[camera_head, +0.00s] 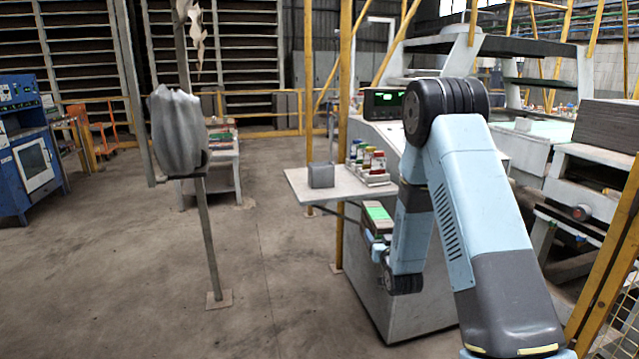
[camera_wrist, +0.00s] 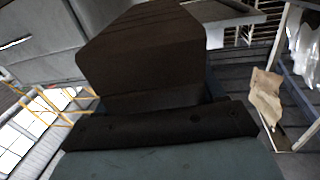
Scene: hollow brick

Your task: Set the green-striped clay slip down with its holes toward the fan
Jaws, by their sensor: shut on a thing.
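My gripper (camera_head: 376,238) is shut on the clay slip (camera_head: 378,213), a block with a bright green stripe on top, held near the right side of the worktable (camera_head: 300,184). In the wrist view the slip (camera_wrist: 142,55) is a dark brown block filling the middle, above my gripper's dark bar. The fingertips are hard to make out there. No holes can be made out on the faces in view. A grey, pleated, covered shape (camera_head: 178,132) stands on a post at left and may be the fan; its cover hides what is inside.
A grey block (camera_head: 321,175) sits on the worktable, beside a rack of coloured jars (camera_head: 370,160). A screen with green digits (camera_head: 384,102) stands behind. The table's front left part is bare. Yellow posts (camera_head: 342,110) rise close by. Open floor lies at left.

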